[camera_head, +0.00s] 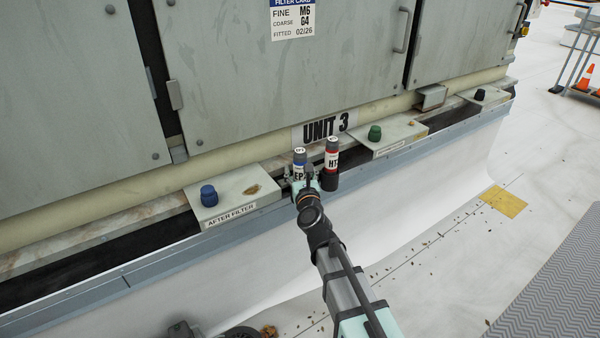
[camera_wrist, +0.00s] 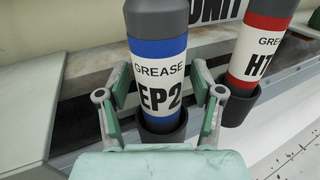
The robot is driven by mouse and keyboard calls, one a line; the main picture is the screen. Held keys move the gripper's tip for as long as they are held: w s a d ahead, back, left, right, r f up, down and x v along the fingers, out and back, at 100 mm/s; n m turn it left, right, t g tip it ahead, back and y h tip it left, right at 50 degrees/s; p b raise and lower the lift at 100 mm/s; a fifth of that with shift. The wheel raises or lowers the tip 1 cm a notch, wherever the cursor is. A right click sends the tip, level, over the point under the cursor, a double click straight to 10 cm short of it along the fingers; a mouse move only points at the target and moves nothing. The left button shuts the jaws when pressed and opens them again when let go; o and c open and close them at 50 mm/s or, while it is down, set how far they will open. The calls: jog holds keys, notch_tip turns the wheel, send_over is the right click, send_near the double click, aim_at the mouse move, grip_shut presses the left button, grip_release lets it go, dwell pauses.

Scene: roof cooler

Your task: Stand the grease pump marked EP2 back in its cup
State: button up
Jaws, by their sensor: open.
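The EP2 grease pump (camera_wrist: 158,70) has a dark body, a blue band and a white label. It stands upright with its foot inside a dark cup (camera_wrist: 165,132) in the wrist view. In the head view its top (camera_head: 299,157) shows above my gripper. My gripper (camera_wrist: 163,92) is open, with one finger on each side of the pump and a visible gap on both sides. In the head view my gripper (camera_head: 305,183) partly hides the pump and its cup.
The red-banded HT pump (camera_head: 331,155) stands in its own cup (camera_head: 328,181) close on the right. A plate marked AFTER FILTER with a blue knob (camera_head: 208,195) lies to the left. A plate with a green knob (camera_head: 375,132) lies to the right. The unit's wall rises behind.

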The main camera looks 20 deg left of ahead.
jog(key=shift+r+p, duration=0.7)
jog(key=shift+r, duration=0.1)
jog(key=p+v, duration=0.2)
jog(key=v, duration=1)
jog(key=shift+f+p, duration=0.15)
jog(key=shift+p, duration=0.2)
